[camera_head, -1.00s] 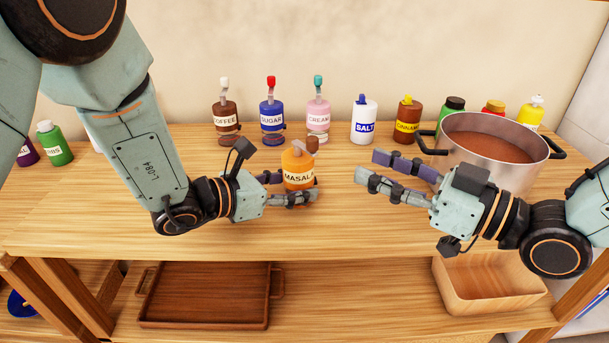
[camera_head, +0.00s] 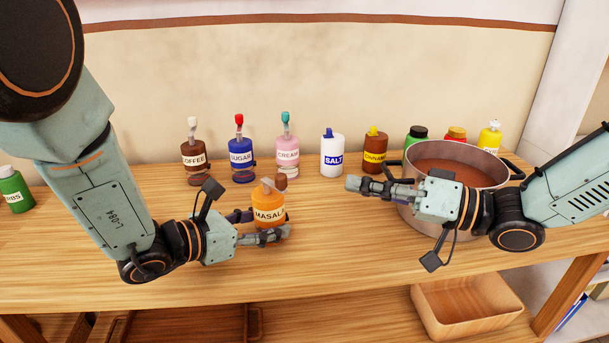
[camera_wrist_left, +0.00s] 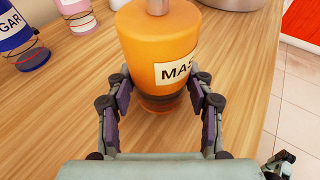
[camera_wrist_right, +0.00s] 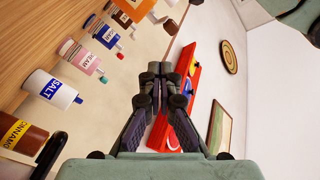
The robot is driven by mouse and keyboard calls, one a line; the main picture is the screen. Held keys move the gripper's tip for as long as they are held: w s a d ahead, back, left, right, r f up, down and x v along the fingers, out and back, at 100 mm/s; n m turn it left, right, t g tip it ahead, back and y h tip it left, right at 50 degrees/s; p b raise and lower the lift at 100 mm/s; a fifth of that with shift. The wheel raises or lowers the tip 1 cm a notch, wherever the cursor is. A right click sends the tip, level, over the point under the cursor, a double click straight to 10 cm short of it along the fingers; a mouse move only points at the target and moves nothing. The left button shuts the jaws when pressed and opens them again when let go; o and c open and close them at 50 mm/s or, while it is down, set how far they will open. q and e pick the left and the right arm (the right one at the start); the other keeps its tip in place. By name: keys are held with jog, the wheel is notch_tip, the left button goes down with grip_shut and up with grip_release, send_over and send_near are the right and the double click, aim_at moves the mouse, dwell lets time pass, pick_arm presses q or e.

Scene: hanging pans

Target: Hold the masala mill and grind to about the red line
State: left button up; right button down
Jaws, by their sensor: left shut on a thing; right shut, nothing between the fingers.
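The masala mill (camera_head: 269,209) is orange, with a label and a crank with a brown knob (camera_head: 281,182) on top. It stands upright at the counter's front; the left wrist view shows it large (camera_wrist_left: 157,40). My left gripper (camera_head: 262,225) is shut on its lower body, one finger on each side. The mill's base looks dark in the left wrist view, and I cannot make out a red line clearly. My right gripper (camera_head: 352,185) is shut and empty, right of the mill and apart from it. Its fingertips meet in the right wrist view (camera_wrist_right: 160,69).
Coffee (camera_head: 194,158), sugar (camera_head: 241,160) and cream (camera_head: 288,157) mills stand behind, with a salt bottle (camera_head: 332,157) and a cinnamon bottle (camera_head: 375,155). A large pot (camera_head: 440,212) stands behind my right gripper. The counter front (camera_head: 330,255) is clear.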

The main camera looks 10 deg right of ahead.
aim_at(286, 179)
jog(key=w+a+m+g, duration=0.1)
jog(key=w+a+m, duration=0.3)
jog(key=a+m, duration=0.4)
jog(key=shift+w+a+g, duration=0.15)
jog(key=shift+a+g, duration=0.15)
jog(key=shift+a, duration=0.05)
dwell(0.8)
jog(key=shift+f, duration=0.1)
jog(key=shift+s+a+m+t, duration=0.2)
jog(key=shift+s+m+t, duration=0.15)
jog(key=shift+m+t, duration=0.4)
jog(key=shift+s+a+m+t+h, duration=0.25)
jog(key=shift+m+t+h, duration=0.2)
jog(key=shift+t, duration=0.25)
jog(key=shift+s+a+m+t+h, duration=0.1)
jog(key=shift+s+m+t+h, duration=0.25)
jog(key=shift+t+h, duration=0.25)
jog(key=shift+s+a, duration=0.7)
jog(key=shift+a, duration=0.05)
jog(key=shift+s, duration=0.1)
